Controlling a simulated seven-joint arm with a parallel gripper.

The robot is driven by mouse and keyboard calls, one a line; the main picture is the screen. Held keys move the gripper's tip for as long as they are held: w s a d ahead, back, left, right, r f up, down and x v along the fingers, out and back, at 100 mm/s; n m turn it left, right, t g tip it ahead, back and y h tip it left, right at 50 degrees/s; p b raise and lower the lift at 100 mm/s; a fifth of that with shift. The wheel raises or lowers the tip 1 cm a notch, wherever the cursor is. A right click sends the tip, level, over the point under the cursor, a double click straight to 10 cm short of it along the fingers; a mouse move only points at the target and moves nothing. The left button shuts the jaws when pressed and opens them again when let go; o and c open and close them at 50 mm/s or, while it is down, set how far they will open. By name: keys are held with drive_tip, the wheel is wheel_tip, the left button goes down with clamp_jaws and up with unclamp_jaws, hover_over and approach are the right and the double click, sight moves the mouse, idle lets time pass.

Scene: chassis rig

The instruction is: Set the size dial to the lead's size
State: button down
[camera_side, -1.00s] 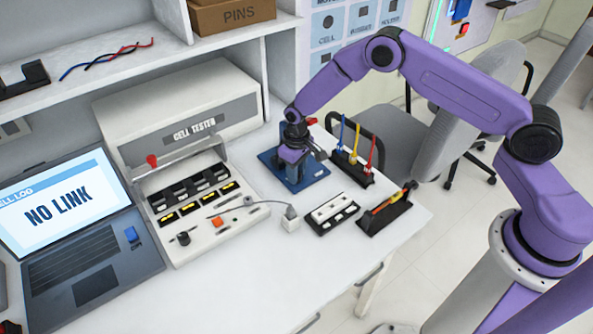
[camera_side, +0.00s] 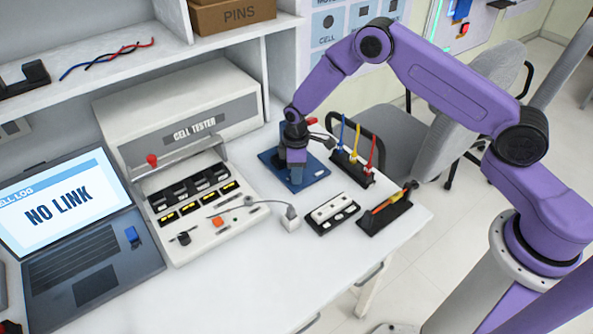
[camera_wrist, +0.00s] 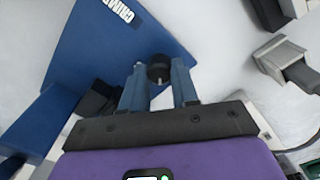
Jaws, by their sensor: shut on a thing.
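The size dial (camera_wrist: 159,67) is a small round black knob with a pale mark, on the blue crimp base (camera_wrist: 100,45) lettered "CRIMP". The same blue base (camera_side: 318,169) lies flat on the bench in the side view. My gripper (camera_wrist: 158,76) has its two blue-grey fingers on either side of the dial and is shut on it. In the side view my gripper (camera_side: 297,172) points down over the base and hides the dial. A blue lead (camera_side: 342,133), a yellow lead (camera_side: 357,139) and a red lead (camera_side: 372,153) stand in a black rack. No size is readable.
The cell tester (camera_side: 195,130) stands left of the base. A white connector block (camera_side: 291,222), a black-and-white holder (camera_side: 332,212) and a black stand (camera_side: 387,212) with a red-yellow tool are in front. The laptop (camera_side: 85,240) reads "NO LINK". The front bench is clear.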

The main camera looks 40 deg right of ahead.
idle(0.4)
drive_tip(key=c, duration=0.8)
unclamp_jaws()
drive_tip(key=shift+c, duration=0.2)
wheel_tip(320, 180, up, 17)
drive_tip(key=shift+r, duration=0.2)
